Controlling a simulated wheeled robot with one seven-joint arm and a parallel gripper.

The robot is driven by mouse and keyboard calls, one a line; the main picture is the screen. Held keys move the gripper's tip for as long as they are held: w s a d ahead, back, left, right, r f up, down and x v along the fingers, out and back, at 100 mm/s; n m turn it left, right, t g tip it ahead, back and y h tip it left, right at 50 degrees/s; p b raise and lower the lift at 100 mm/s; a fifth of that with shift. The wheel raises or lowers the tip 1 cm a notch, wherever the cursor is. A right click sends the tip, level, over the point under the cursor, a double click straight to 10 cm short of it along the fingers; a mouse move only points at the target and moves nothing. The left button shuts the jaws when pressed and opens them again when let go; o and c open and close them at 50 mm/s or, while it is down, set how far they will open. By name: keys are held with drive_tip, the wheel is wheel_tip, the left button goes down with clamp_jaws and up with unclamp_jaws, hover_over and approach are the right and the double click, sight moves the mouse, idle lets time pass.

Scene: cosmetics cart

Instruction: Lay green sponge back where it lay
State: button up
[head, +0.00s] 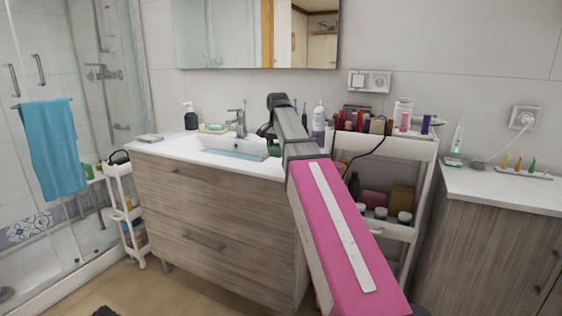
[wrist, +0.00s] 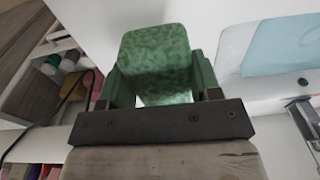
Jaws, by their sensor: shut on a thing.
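The green sponge (wrist: 155,55), mottled and block-shaped, is between the two fingers of my gripper (wrist: 160,80) in the wrist view. My gripper is shut on it. Below it in that view is the white countertop (wrist: 195,20), with the sink basin (wrist: 280,40) to the right. In the head view my gripper (head: 272,146) is over the right part of the vanity top (head: 165,150), beside the basin (head: 235,148). My arm hides most of it there. I cannot tell whether the sponge touches the counter.
A white cart (head: 410,232) with bottles and cosmetics stands right of the vanity, close to my arm. A faucet (head: 237,122), a soap dish (head: 213,128) and a black dispenser (head: 191,116) stand behind the basin. The counter's front left is clear.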

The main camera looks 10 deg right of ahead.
sight(281, 168)
drive_tip(key=shift+s+d+f, duration=0.45)
drive_tip(key=shift+s+f, duration=0.1)
drive_tip(key=shift+s, duration=0.05)
drive_tip(key=shift+w+f, duration=0.1)
drive_tip(key=shift+f, duration=1.8)
drive_tip(key=o, duration=0.9)
drive_tip(key=shift+f, duration=0.1)
drive_tip(key=r, duration=1.2)
drive_tip(key=shift+s+a+r, duration=0.1)
drive_tip(key=shift+s, duration=0.3)
